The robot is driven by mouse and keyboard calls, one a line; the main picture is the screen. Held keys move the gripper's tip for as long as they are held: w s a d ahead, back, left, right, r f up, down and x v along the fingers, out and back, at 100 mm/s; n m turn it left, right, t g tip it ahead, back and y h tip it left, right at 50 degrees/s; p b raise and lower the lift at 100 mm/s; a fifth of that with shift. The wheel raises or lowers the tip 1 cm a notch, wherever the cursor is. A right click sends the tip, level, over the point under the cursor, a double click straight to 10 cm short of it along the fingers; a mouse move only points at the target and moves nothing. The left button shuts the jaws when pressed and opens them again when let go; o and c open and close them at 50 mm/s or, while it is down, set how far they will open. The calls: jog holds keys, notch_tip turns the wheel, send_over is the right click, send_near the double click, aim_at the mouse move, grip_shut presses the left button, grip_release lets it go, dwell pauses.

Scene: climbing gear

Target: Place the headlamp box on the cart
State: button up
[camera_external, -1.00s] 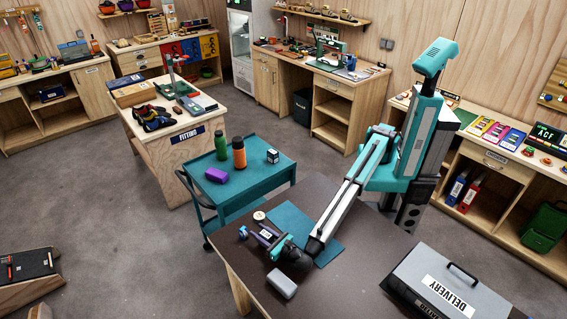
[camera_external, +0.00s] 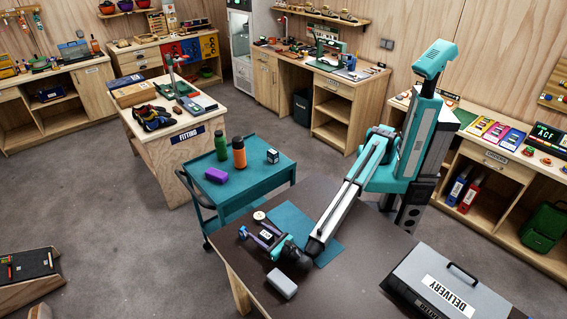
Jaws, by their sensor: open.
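My gripper (camera_external: 259,239) is low over the near dark table, its jaws open and pointing left. A small pale patch (camera_external: 266,235) shows between or just behind the fingers; I cannot tell whether it is a box or part of the gripper. A small blue item (camera_external: 243,232) lies just beyond the fingertips. A grey box with rounded edges (camera_external: 282,284) lies on the table in front of the gripper. No label shows which item is the headlamp box. The teal cart (camera_external: 246,190) stands behind the table's left side.
The cart holds a green bottle (camera_external: 221,147), an orange bottle (camera_external: 239,153), a purple box (camera_external: 216,175) and a small white-and-dark box (camera_external: 272,156). Its front top is clear. On the table are a round pale disc (camera_external: 259,215), a teal mat (camera_external: 325,248) and a delivery case (camera_external: 450,285).

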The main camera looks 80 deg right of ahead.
jog(key=b+v, duration=0.2)
jog(key=v, duration=1.1)
jog(key=shift+s+a+r, duration=0.1)
jog(key=shift+s+a, duration=0.2)
jog(key=o, duration=0.3)
jog(key=shift+o, duration=0.2)
